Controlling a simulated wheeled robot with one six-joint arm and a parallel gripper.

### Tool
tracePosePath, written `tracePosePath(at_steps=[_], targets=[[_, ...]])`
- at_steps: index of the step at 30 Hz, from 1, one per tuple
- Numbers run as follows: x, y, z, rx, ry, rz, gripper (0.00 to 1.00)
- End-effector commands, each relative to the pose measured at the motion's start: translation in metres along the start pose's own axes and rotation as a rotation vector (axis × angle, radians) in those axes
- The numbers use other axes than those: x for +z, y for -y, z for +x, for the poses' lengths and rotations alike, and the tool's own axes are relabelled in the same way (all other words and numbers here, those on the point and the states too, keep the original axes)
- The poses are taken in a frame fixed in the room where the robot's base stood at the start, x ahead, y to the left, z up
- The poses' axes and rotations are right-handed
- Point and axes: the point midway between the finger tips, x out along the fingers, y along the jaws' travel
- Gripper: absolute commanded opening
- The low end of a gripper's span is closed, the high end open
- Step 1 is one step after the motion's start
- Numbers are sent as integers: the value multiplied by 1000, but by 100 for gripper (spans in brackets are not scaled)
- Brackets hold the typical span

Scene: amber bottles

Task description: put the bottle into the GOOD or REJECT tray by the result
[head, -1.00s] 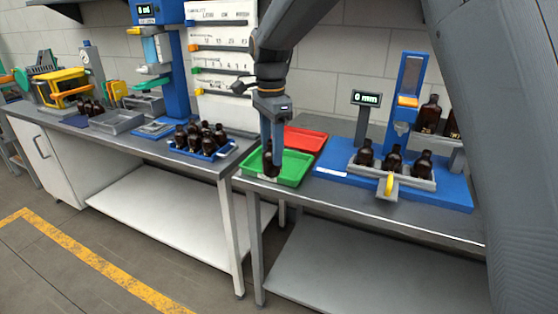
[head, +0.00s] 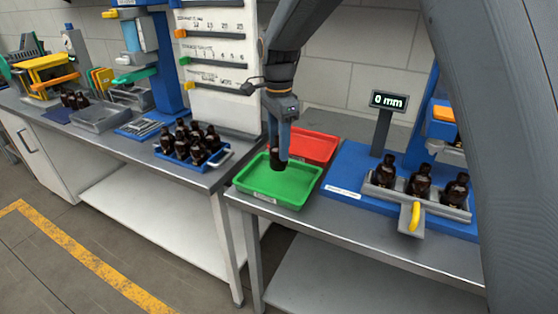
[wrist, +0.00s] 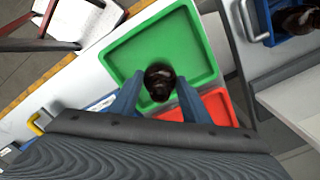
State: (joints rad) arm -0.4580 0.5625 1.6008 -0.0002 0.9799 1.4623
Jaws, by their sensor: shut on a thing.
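My gripper (head: 279,152) is shut on a dark amber bottle (wrist: 159,86), which hangs upright between the fingers. In the head view the bottle is in front of the far part of the green tray (head: 265,192), near the red tray (head: 318,148). In the wrist view the bottle shows over the green tray (wrist: 200,32), by the side that adjoins the red tray (wrist: 219,107). It seems to be above the tray floor; the exact gap cannot be told. Both trays look empty where visible. I cannot read labels on them.
Right of the trays, a blue station has a display (head: 388,101) reading "0 mm" and a grey holder (head: 392,196) with three amber bottles. On the left table, a blue crate (head: 190,164) holds several bottles. A lettered white board (head: 217,70) stands behind.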

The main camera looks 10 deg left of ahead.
Motion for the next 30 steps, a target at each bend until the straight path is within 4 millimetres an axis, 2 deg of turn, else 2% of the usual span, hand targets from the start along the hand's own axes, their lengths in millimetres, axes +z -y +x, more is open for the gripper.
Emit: tracePosePath(at_steps=[8, 15, 25, 26, 28, 30], targets=[[0, 0, 24, 1, 0, 0, 19], [0, -1, 52, 1, 0, 0, 19], [0, 0, 56, -1, 0, 0, 19], [0, 0, 56, -1, 0, 0, 46], [0, 0, 55, -1, 0, 0, 58], [0, 0, 55, -1, 0, 0, 61]])
